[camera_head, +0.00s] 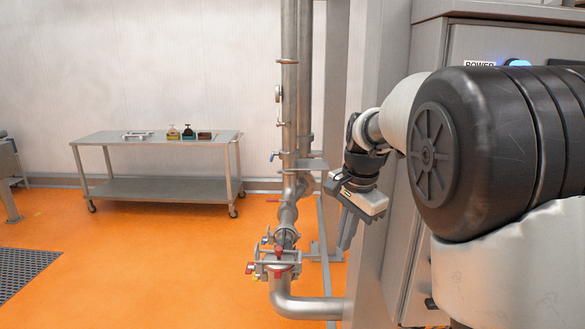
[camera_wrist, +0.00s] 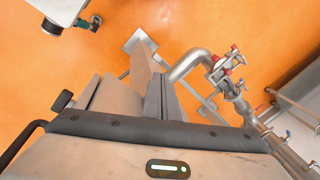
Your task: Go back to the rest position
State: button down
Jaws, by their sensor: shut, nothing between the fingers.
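My gripper (camera_head: 346,234) hangs below my wrist in the head view, left of the large dark joint of my arm. Its fingers point down in front of the grey cabinet side and hold nothing. In the wrist view my gripper (camera_wrist: 144,98) shows its grey fingers close together, with nothing between them. The fingers are in free air, and no object is seen touching them.
A cabinet (camera_head: 455,55) with a lit blue button stands at the right, close behind my arm. Steel pipes (camera_head: 290,110) with red-handled valves (camera_head: 278,262) rise left of my gripper. Orange floor (camera_head: 150,260) is clear between.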

jog(key=s+d+r+n+t, duration=0.1)
jog(key=s+n, duration=0.4)
jog(key=s, duration=0.8)
jog(key=s+d+r+n+t, duration=0.1)
jog(key=s+n, duration=0.5)
jog(key=s, duration=0.8)
jog(key=shift+s+d+t+h, duration=0.15)
jog(key=shift+d+t+h, duration=0.2)
jog(key=shift+t, duration=0.35)
